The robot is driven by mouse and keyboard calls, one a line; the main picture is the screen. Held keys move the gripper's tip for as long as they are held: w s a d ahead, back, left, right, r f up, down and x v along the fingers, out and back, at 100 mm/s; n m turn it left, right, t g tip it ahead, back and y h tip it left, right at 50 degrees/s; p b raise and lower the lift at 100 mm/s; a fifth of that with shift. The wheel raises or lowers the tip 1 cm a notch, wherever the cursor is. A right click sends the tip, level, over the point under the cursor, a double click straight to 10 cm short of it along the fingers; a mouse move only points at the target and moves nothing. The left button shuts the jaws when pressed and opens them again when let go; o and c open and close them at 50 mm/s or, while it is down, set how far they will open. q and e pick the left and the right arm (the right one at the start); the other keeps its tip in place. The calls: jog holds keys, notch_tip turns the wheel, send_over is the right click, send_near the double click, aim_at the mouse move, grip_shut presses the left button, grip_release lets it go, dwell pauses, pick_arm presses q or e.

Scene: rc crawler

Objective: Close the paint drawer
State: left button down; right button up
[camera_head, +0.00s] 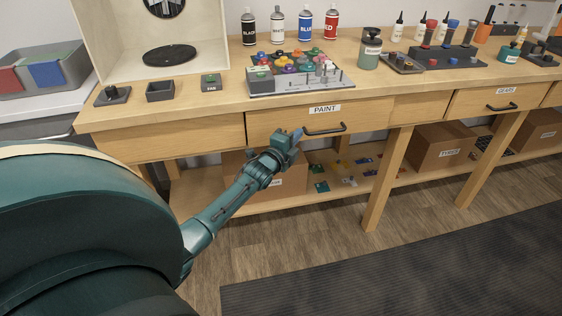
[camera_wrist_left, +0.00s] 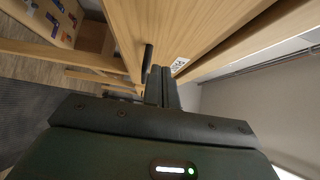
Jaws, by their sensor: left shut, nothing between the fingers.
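The paint drawer (camera_head: 283,121) is a light wood front under the bench top, with a white PAINT label and a black bar handle (camera_head: 325,130). In the head view it looks nearly flush with the bench; I cannot tell whether a small gap is left. My left gripper (camera_head: 298,134) is shut and empty, with its tips just left of the handle's left end. In the left wrist view the shut fingers (camera_wrist_left: 162,74) point at the drawer front (camera_wrist_left: 170,25), beside the handle (camera_wrist_left: 148,56) and the label (camera_wrist_left: 180,64). Contact cannot be told. My right gripper is out of view.
The bench top (camera_head: 220,98) carries a tray of paint pots (camera_head: 290,75), spray cans and small boxes. Another handled drawer (camera_head: 500,102) is at the right. Bench legs (camera_head: 388,180) and a lower shelf with cardboard boxes (camera_head: 440,150) stand below. The floor in front is clear.

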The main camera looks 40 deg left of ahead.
pick_arm(q)
jog(key=s+d+p, duration=0.1)
jog(key=s, duration=0.9)
jog(key=shift+s+d+f, duration=0.15)
jog(key=shift+d, duration=0.25)
